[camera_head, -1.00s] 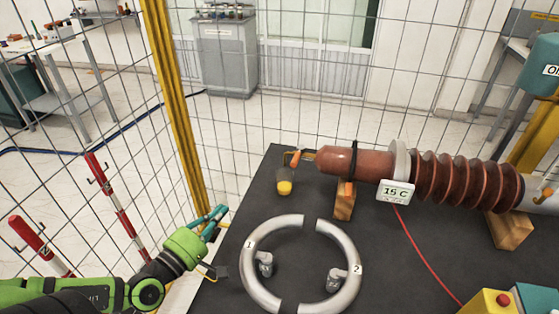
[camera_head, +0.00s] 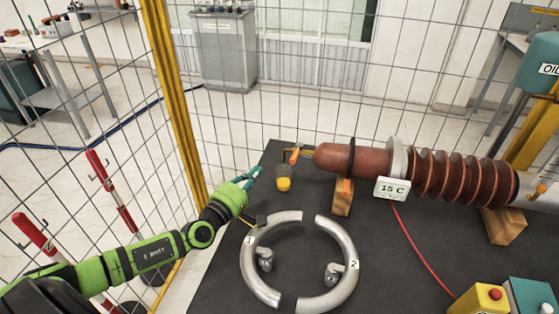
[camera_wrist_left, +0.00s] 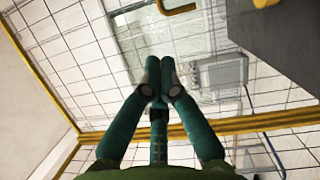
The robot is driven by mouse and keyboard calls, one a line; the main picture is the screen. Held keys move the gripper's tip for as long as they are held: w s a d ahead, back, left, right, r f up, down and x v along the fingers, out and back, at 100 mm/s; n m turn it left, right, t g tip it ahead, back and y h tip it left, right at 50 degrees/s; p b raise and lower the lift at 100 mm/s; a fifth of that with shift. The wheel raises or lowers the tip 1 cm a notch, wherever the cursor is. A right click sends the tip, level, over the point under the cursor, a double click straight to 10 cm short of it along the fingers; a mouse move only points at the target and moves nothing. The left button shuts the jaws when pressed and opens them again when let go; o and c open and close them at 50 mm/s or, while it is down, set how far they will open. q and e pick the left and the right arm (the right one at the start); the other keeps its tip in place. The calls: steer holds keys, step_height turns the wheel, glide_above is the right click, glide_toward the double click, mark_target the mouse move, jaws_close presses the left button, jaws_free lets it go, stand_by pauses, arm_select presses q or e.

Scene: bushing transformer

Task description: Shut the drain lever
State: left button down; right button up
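The drain lever (camera_head: 295,154) is a small orange handle on a thin pipe at the left end of the brown bushing (camera_head: 337,159) in the head view. It stands above a small cup with yellow contents (camera_head: 284,184). My left gripper (camera_head: 256,172) is left of the lever and cup, with a clear gap to both. Its teal fingers look parted and empty in the head view. In the left wrist view the two upper fingers (camera_wrist_left: 160,65) lie close together, with the third below them. A yellow bar (camera_wrist_left: 178,9) at the top edge is cut off. My right gripper is not in view.
The dark table (camera_head: 215,285) carries a grey split ring (camera_head: 345,246), wooden supports (camera_head: 343,198), a "15 C" display (camera_head: 391,189) and a yellow button box (camera_head: 482,300). A mesh fence with a yellow post (camera_head: 176,105) stands behind and left. Table space between gripper and cup is clear.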

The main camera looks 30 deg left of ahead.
mark_target(296, 153)
arm_select(q)
steer(key=w+d+r+p, duration=0.1)
steer(key=w+d+p, duration=0.2)
steer(key=w, duration=0.3)
steer(key=shift+d, duration=0.65)
steer(key=shift+w, duration=0.15)
